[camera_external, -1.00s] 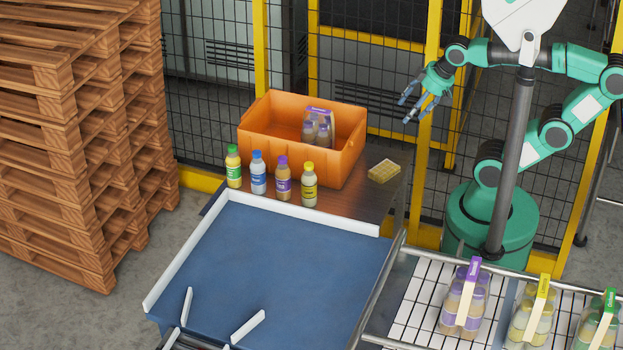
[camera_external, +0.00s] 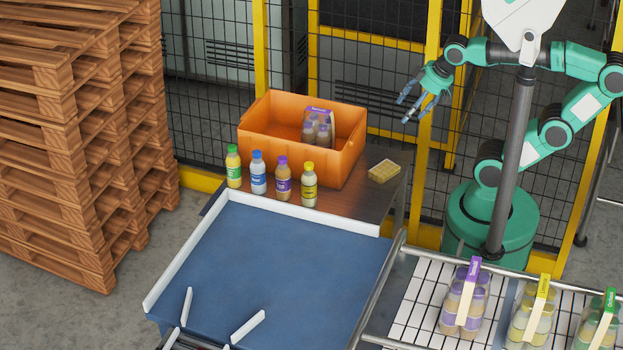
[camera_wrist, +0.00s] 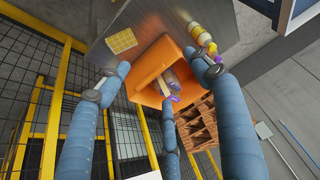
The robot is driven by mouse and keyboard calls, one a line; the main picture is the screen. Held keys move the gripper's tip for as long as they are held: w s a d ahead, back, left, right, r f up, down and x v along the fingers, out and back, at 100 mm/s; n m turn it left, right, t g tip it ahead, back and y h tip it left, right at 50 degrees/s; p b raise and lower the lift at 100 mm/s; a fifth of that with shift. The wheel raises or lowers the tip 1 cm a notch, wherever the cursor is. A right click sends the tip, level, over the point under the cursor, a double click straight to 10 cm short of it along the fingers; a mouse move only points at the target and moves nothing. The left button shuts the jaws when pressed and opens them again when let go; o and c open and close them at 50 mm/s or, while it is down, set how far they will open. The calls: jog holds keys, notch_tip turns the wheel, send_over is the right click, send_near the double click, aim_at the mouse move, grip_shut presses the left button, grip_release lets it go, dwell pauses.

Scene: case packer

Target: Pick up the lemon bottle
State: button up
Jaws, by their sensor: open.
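The lemon bottle, with a yellow cap and a pale yellowish body with a yellow label (camera_external: 309,187), stands upright at the right end of a row of bottles, in front of the orange crate. My gripper (camera_external: 412,112) is open and empty, in the air to the right of the crate and well apart from the bottle. In the wrist view the three spread fingers of my gripper (camera_wrist: 155,88) show with nothing between them. Small bottles show near the right finger in that view, partly hidden, and I cannot tell clearly which is the lemon one.
Green-, blue- and purple-capped bottles stand left of the lemon bottle. The orange crate (camera_external: 290,158) holds a purple-topped bottle pack (camera_external: 318,127). A white-edged blue surface (camera_external: 275,260) is clear in front. Wire fencing stands behind.

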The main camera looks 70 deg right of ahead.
jog(key=w+a+n+g+p, duration=0.1)
jog(key=w+a+g+p, duration=0.1)
jog(key=w, duration=0.7)
jog(key=n+g+p, duration=0.3)
jog(key=g+p, duration=0.1)
jog(key=p, duration=0.1)
send_near(310, 175)
jog(key=shift+w+d+f, duration=0.1)
jog(key=shift+d+f, duration=0.85)
jog(key=shift+d, duration=0.1)
jog(key=shift+w+a+f, duration=0.15)
jog(key=shift+a+f, duration=0.05)
jog(key=shift+f, duration=0.2)
notch_tip(310, 175, down, 8)
jog(key=shift+f+b, duration=0.15)
jog(key=shift+b, duration=0.2)
jog(key=shift+f, duration=0.15)
jog(key=shift+f, duration=0.1)
